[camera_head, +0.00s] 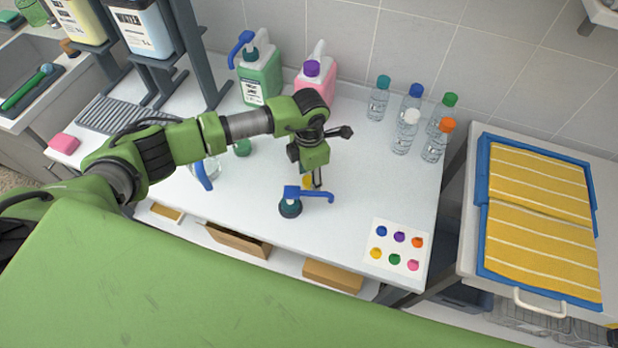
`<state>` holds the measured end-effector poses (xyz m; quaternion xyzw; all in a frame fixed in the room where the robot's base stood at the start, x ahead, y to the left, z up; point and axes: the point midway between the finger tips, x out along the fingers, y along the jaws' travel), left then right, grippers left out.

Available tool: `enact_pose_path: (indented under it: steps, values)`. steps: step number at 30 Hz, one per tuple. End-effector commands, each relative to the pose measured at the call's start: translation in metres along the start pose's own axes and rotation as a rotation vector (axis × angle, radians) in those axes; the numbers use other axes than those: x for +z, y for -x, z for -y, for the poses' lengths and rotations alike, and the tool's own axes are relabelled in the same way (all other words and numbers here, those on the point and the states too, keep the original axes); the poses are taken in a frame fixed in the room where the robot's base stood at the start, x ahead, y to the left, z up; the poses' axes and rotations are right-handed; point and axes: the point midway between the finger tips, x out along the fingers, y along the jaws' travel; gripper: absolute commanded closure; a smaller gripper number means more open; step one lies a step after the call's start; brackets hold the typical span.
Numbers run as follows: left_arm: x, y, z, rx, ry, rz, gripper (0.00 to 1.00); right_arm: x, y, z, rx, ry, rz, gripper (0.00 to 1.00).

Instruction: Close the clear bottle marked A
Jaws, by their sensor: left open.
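Several clear bottles (404,132) stand upright at the back right of the white counter, with teal, blue, green, white and orange caps. A clear container (207,170) stands at the left, partly behind my arm, with a blue part on it. No letter A is readable on any of them. A dark green cap (242,147) lies on the counter beside my arm. My left gripper (317,182) points down over the counter, open. A small yellow thing (307,182) is beside its fingertips; whether they touch is unclear. My right gripper is not in view.
A blue pump head (291,206) on a dark base is just in front of my gripper. Green (262,75) and pink (317,75) jugs stand behind. The counter's middle right is clear.

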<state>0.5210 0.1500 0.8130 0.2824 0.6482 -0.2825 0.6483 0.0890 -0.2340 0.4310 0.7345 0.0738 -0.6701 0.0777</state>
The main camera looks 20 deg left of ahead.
Motion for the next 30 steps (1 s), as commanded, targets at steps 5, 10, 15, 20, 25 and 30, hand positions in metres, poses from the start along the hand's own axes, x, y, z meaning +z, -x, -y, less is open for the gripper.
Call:
enact_pose_path:
  steps: [5, 10, 15, 20, 25, 30]
  values:
    - [0.0, 0.0, 0.0, 0.0, 0.0, 0.0, 0.55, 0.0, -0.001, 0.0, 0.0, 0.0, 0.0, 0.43]
    - [0.0, 0.0, 0.0, 0.0, 0.0, 0.0, 0.66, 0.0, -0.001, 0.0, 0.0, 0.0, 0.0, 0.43]
    - [0.0, 0.0, 0.0, 0.0, 0.0, 0.0, 0.81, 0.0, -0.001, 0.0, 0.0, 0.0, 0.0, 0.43]
    - [0.0, 0.0, 0.0, 0.0, 0.0, 0.0, 0.81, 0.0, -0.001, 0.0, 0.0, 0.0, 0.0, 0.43]
    - [0.0, 0.005, -0.001, 0.001, 0.0, 0.001, 0.81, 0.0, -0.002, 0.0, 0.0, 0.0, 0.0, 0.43]
    - [0.001, 0.031, -0.002, 0.004, -0.001, 0.004, 0.81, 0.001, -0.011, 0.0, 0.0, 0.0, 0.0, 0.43]
